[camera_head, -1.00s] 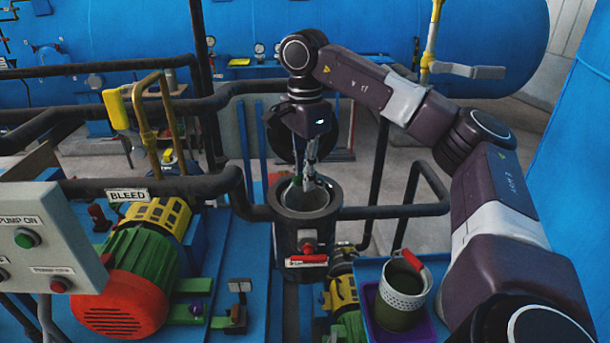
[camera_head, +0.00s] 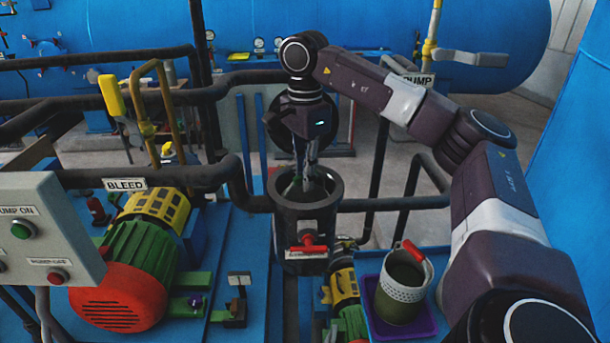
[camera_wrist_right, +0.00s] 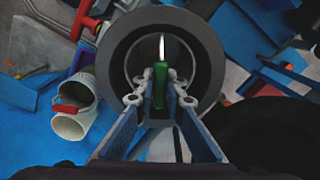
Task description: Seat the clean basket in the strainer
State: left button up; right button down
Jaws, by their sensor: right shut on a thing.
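The strainer (camera_head: 306,228) is a dark upright cylinder, open at the top, in the middle of the head view. In the right wrist view its round rim (camera_wrist_right: 212,62) surrounds my fingers. My right gripper (camera_head: 308,178) reaches down into the mouth from above. It is shut on a green handle (camera_wrist_right: 160,88), which I take to be the clean basket's. The basket body is down inside the strainer, mostly hidden by the wall and shadow; I cannot tell whether it touches the bottom. My left gripper is not in view.
A pale basket with a red handle (camera_head: 405,292) stands in a purple tray (camera_head: 428,328) right of the strainer. A red valve handle (camera_head: 308,250) sticks out of the strainer's front. Dark pipes (camera_head: 215,177) run to both sides. A green and red pump motor (camera_head: 125,285) stands at left.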

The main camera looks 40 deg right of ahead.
jog(key=shift+f, duration=0.45)
jog(key=c, duration=1.9)
grip_release()
notch_tip(320, 180, up, 12)
